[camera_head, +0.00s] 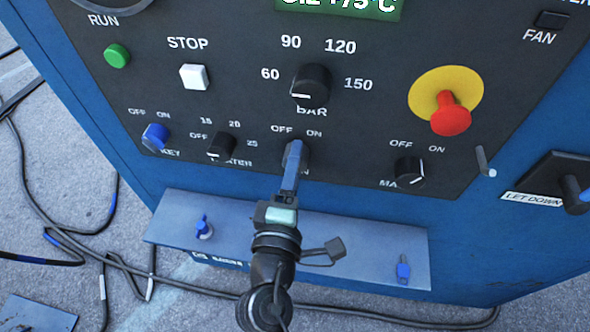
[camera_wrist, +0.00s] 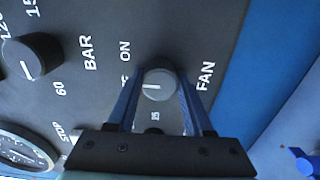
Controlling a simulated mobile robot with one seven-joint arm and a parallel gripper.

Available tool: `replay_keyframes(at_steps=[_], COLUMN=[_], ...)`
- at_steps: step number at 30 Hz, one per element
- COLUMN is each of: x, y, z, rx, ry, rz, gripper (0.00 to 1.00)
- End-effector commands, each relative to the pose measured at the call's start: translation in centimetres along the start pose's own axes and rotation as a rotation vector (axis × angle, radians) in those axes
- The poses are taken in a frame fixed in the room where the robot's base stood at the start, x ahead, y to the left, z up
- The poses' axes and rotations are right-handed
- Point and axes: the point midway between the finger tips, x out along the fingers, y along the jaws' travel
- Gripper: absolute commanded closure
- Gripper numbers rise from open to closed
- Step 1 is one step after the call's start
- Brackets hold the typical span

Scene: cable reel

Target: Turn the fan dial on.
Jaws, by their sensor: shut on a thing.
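The fan dial (camera_wrist: 157,84) is a round black knob with a white mark, labelled FAN, with OFF and ON above it on the panel. In the wrist view its mark points left, toward the partly hidden OFF label rather than ON. My gripper (camera_wrist: 158,92) has its two blue fingers on either side of the knob, shut on it. In the head view my gripper (camera_head: 293,162) reaches up from below and covers most of the dial (camera_head: 306,158) and part of its label. The FAN lamp (camera_head: 551,19) at the top right looks dark.
The heater dial (camera_head: 220,147) is left of my gripper and the MA... dial (camera_head: 409,170) right of it. The BAR dial (camera_head: 310,86) is above. A red stop button (camera_head: 451,116) sticks out at right. A metal ledge (camera_head: 350,238) with blue valves lies below.

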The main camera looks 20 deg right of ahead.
Motion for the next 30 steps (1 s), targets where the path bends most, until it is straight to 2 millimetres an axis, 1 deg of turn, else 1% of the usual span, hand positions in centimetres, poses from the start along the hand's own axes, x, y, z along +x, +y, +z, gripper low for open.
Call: replay_keyframes(at_steps=[1, 9, 15, 21, 30], x=[-0.02, -0.01, -0.02, -0.01, -0.01], y=[-0.49, -0.45, -0.38, -0.32, -0.16], z=[-0.03, -0.06, -0.05, -0.04, -0.04], rx=[0.047, 0.281, 0.410, 0.491, 0.535], ry=[0.001, 0.001, 0.001, 0.000, 0.000], rz=[0.001, 0.000, -0.001, -0.002, -0.002], gripper=[1.00, 1.00, 1.00, 1.00, 1.00])
